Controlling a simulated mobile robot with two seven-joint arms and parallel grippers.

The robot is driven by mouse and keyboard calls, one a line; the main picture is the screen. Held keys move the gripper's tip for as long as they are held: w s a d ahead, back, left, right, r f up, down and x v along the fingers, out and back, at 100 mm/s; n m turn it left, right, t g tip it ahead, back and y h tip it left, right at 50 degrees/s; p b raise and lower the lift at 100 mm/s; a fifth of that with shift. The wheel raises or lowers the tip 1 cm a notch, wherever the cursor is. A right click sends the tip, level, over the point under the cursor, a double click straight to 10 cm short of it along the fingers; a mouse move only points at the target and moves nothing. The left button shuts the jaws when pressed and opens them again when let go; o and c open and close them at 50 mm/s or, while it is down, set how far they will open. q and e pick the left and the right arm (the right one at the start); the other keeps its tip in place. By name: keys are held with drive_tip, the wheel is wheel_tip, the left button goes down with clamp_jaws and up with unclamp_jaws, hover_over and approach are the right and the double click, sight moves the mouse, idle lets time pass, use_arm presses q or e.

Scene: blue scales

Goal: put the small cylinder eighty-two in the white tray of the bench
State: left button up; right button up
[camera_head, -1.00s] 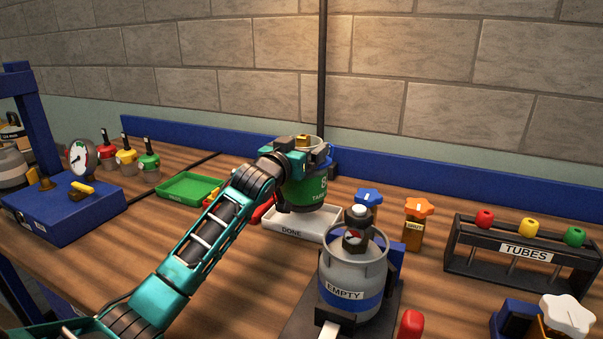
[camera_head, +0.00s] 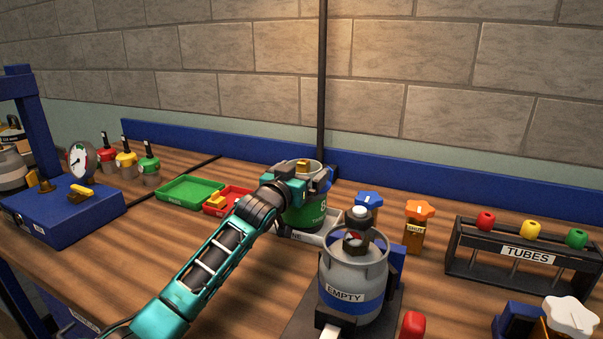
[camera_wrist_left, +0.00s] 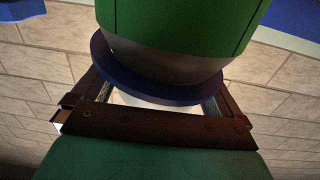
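The small cylinder (camera_head: 301,213) has a green band with a partly readable label starting with 8, a grey top and a brass valve. My left gripper (camera_head: 300,184) is closed around its upper part, with fingers at either side. In the left wrist view the green cylinder (camera_wrist_left: 180,25) and its blue ring (camera_wrist_left: 150,88) sit between the fingers (camera_wrist_left: 152,100). The cylinder is upright over the white tray (camera_head: 335,217), hiding much of it; I cannot tell if its base touches the tray.
A grey cylinder labelled EMPTY (camera_head: 352,268) stands close in front of the tray. An orange-topped valve (camera_head: 415,228) and a tubes rack (camera_head: 522,256) are to the right. Green (camera_head: 188,190) and red (camera_head: 238,193) trays and a blue scale (camera_head: 62,214) lie left.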

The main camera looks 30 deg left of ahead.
use_arm(q)
drive_tip(key=shift+r, duration=0.15)
drive_tip(key=s, duration=1.2)
drive_tip(key=shift+d+p, duration=0.15)
drive_tip(key=shift+p, duration=0.15)
